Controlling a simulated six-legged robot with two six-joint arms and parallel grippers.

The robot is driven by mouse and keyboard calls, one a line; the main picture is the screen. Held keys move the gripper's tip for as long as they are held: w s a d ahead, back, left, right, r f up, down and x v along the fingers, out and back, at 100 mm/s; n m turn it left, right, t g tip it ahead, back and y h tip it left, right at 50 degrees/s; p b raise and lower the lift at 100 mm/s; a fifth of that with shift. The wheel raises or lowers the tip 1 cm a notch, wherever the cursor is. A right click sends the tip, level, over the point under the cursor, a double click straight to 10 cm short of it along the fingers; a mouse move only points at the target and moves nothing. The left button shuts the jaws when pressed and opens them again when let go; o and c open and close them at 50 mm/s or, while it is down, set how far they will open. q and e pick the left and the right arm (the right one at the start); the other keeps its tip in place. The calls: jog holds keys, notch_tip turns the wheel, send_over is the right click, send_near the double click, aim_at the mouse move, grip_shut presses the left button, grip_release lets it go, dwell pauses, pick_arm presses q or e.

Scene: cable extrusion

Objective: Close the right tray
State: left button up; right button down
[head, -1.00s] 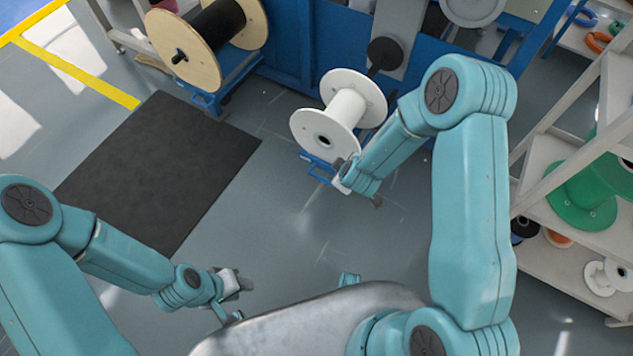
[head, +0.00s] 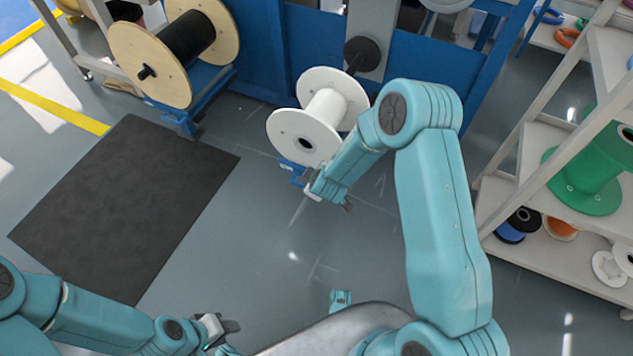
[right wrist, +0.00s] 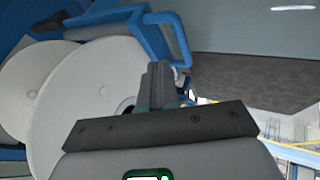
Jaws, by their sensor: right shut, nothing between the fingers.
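The right tray (head: 291,170) is blue and shows only as a small part of its frame below the white spool (head: 318,115). In the right wrist view its blue bar handle (right wrist: 180,38) stands out just beyond my fingers, beside the white spool (right wrist: 85,100). My right gripper (head: 345,206) is beside the tray's front; in the right wrist view its fingers (right wrist: 158,82) are together and empty, close to the handle. I cannot tell whether they touch it. My left gripper (head: 230,326) is low in the picture, far from the tray; its finger gap is unclear.
A wooden spool with black cable (head: 180,42) sits on a blue tray at the upper left. A black mat (head: 125,205) lies on the floor. A grey shelf (head: 520,235) with a green spool (head: 590,175) stands at the right. The floor between mat and shelf is open.

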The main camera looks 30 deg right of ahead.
jog(key=b+x, duration=0.1)
jog(key=x, duration=0.4)
jog(key=shift+w+f, duration=0.15)
jog(key=shift+f, duration=0.1)
jog(key=shift+w+d, duration=0.1)
